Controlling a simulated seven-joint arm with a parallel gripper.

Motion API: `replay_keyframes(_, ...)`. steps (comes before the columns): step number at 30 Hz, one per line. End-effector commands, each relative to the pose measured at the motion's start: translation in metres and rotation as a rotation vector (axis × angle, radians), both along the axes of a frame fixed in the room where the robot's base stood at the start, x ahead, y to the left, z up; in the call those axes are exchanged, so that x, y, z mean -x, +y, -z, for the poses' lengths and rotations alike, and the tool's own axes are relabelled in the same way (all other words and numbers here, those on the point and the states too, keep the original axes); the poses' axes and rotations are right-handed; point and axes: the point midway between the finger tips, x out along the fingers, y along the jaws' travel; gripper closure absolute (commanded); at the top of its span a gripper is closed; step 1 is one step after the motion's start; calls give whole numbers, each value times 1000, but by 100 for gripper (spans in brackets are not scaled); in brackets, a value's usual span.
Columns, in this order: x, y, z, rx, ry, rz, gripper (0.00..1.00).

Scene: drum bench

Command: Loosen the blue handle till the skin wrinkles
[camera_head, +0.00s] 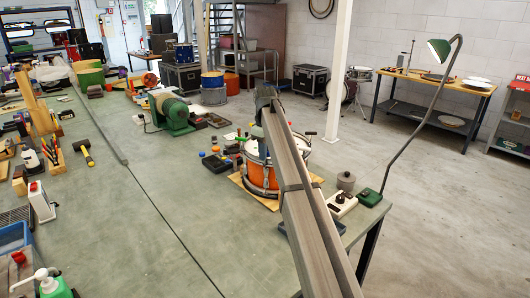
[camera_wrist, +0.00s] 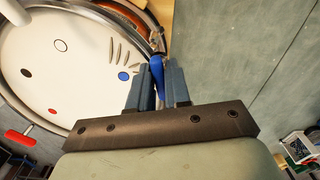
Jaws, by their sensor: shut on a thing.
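The drum stands on the bench with an orange shell (camera_head: 257,178), partly hidden behind my arm. In the wrist view its white skin (camera_wrist: 75,85) fills the left side and bears white, dark, red and blue dots. Several short grey streaks, like wrinkles, lie on the skin beside the blue dot (camera_wrist: 123,76), near the rim. The blue handle (camera_wrist: 157,70) stands at the drum's rim. My gripper (camera_wrist: 159,84) is shut on the blue handle, with a finger on each side. A red handle (camera_wrist: 19,138) shows at the lower left rim.
A green grinder-like machine (camera_head: 172,114) stands left of the drum. A grey lidded pot (camera_head: 346,182), a white box with knobs (camera_head: 341,204) and a green lamp base (camera_head: 369,197) stand close right.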

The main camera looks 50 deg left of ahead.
Motion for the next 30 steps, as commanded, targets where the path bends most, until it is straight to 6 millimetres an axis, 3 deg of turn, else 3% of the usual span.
replay_keyframes(7,0,0,0,0,0,1,62)
replay_keyframes(17,0,0,-4,0,0,1,62)
replay_keyframes(23,-1,1,-30,-2,-1,1,62)
replay_keyframes(30,-1,2,-77,-1,-1,1,62)
